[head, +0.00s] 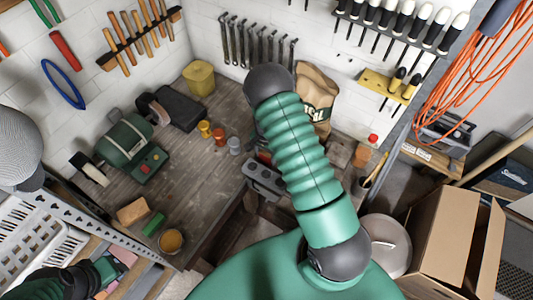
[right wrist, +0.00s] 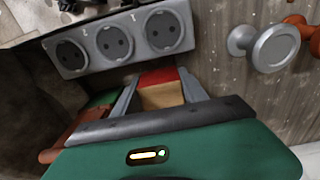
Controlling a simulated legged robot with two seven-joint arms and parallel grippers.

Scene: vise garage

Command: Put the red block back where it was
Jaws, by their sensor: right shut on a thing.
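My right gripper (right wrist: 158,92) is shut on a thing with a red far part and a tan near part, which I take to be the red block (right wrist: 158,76). Its two grey fingers lie on either side of it. In the head view my right arm reaches over the workbench and covers most of that gripper; a little red-orange (head: 264,157) shows beside the arm. The held block is next to a grey socket strip (right wrist: 120,40). At the lower left, a green and dark part (head: 104,268) looks like my left gripper; its fingers are not clear.
The workbench (head: 205,195) carries a green grinder (head: 125,143), a tan block (head: 133,210), a green block (head: 153,223) and a round tin (head: 171,241). Small orange and grey knobs stand near the middle. An open cardboard box (head: 450,230) is at the right.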

